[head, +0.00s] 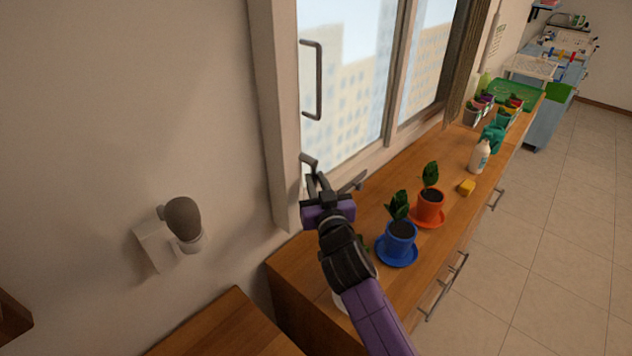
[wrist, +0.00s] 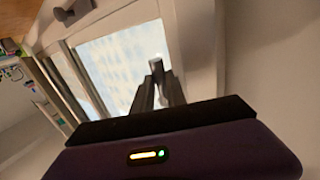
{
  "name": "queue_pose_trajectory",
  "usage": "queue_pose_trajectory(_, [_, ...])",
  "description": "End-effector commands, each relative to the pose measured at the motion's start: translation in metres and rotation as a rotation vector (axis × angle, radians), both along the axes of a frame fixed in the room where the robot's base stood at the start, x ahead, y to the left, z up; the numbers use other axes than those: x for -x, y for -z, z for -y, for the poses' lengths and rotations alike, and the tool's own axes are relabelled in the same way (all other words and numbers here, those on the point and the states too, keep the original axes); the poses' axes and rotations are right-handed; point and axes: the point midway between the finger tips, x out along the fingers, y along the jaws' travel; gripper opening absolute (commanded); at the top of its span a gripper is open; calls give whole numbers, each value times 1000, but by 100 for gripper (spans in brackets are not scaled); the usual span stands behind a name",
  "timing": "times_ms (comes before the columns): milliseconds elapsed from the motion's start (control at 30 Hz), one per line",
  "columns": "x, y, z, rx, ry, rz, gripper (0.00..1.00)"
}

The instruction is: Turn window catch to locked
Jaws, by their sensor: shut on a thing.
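The window (head: 350,80) is in the wall at the upper middle of the head view, with a pale frame. The window catch (head: 309,161) is a small grey lever low on the frame's left side. My gripper (head: 318,182) is at the catch, its dark fingers shut on it. The fingers partly hide the catch, so its exact angle is hard to tell. In the wrist view my fingertips (wrist: 158,70) are close together in front of the window pane (wrist: 118,65), with a small pale part visible between them.
A long grey handle (head: 313,80) is above the catch. Below the window, a wooden counter (head: 375,197) holds a blue pot (head: 398,241), an orange pot (head: 430,206), a yellow sponge (head: 466,187) and a white bottle (head: 480,157). A wall fixture (head: 183,222) is at the left.

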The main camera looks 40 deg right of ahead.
Motion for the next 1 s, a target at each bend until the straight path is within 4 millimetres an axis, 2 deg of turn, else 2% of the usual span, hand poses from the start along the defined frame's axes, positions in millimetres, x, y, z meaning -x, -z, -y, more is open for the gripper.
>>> queue_pose_trajectory(333, [0,-2,-1,-12,0,0,0])
queue_pose_trajectory(633, [0,-9,-9,-238,-1,-6,0])
queue_pose_trajectory(1000, [0,-6,-10,-271,0,-8,0])
